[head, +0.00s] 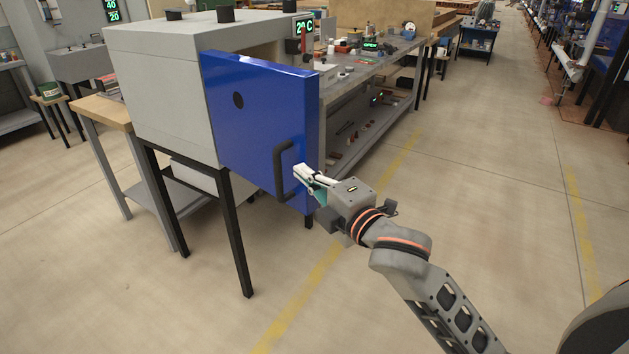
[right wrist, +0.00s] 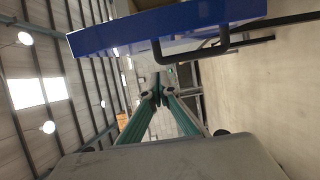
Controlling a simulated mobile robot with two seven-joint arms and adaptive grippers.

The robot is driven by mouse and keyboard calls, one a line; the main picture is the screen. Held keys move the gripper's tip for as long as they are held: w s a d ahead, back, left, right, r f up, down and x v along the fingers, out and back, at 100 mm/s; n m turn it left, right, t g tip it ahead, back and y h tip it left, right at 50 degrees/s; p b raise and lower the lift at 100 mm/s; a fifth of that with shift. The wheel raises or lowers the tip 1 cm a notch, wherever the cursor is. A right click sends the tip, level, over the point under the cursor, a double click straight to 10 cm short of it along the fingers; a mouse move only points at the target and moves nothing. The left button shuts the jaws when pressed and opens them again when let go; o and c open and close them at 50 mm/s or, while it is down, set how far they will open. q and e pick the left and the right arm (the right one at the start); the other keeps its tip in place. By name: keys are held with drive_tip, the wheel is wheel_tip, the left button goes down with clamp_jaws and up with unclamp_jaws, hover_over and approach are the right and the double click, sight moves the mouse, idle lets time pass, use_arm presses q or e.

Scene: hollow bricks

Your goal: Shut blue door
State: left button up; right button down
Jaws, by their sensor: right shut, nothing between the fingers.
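The blue door (head: 258,115) hangs on a grey box-shaped oven (head: 160,95) that stands on black legs. The door is partly open, with a gap to the lit interior above its top edge. Its dark handle (head: 283,170) is on the door's outer face, near the right edge. My right gripper (head: 299,172) is shut and empty, close to the handle and the door's right edge; I cannot tell if it touches the door. In the right wrist view, the blue door (right wrist: 165,28) and handle (right wrist: 190,52) lie above the closed fingertips (right wrist: 158,90). My left gripper is not in view.
A long grey workbench (head: 365,75) with small items stands behind the door. A wooden-topped table (head: 103,110) is left of the oven. The floor (head: 470,180) to the right is clear, with yellow lines.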

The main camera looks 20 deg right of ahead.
sight(292, 145)
drive_tip(key=x, duration=0.5)
drive_tip(key=shift+w, duration=0.15)
drive_tip(key=d, duration=0.1)
drive_tip(key=w+d, duration=0.1)
drive_tip(key=d, duration=0.1)
drive_tip(key=shift+w, duration=0.15)
drive_tip(key=shift+w+d, duration=0.15)
drive_tip(key=shift+d, duration=0.05)
drive_tip(key=shift+d, duration=0.2)
